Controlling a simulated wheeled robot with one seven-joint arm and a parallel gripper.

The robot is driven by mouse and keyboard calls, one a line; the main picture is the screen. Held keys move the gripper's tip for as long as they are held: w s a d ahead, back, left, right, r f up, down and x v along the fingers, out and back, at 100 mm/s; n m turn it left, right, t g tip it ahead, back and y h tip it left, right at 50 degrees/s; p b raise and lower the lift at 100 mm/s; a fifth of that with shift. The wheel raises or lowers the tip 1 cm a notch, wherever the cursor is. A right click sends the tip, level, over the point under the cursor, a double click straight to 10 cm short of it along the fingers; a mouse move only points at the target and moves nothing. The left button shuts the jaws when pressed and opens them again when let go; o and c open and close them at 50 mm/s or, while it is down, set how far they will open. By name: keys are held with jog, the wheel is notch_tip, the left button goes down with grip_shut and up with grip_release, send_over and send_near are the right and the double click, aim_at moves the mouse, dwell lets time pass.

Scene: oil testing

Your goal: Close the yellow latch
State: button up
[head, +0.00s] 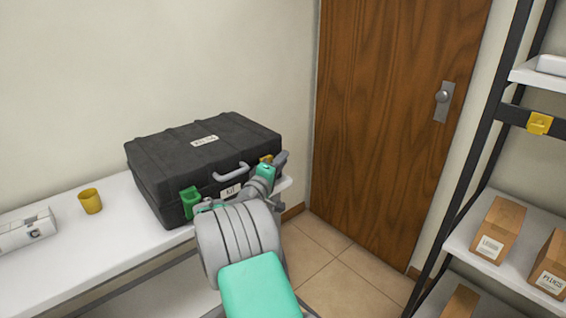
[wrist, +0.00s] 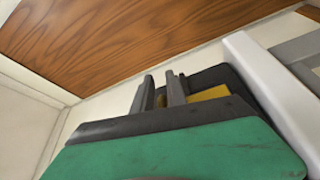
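The black case (head: 200,150) lies closed on the white table, with a grey handle and a KIT label on its front. The yellow latch (head: 266,159) is at the right end of its front, partly hidden by my arm. It also shows as a yellow strip in the wrist view (wrist: 208,94), against the dark case, just right of my fingers. I cannot tell its exact angle. My gripper (head: 282,158) is beside this right front corner. In the wrist view its two grey fingers (wrist: 161,90) stand apart with a narrow gap. I see nothing held between them.
A green latch (head: 190,202) is at the left of the case front. A yellow cup (head: 90,201) and a white box (head: 27,231) stand on the white table (head: 110,245). A wooden door (head: 390,120) is behind. A shelf (head: 480,240) with cardboard boxes is at the right.

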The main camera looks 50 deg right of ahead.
jog(key=shift+o, duration=1.3)
jog(key=shift+s+f, duration=0.1)
jog(key=shift+f, duration=0.05)
jog(key=v, duration=0.7)
jog(key=shift+a, duration=0.4)
jog(key=shift+s+f, duration=0.1)
jog(key=shift+s, duration=0.05)
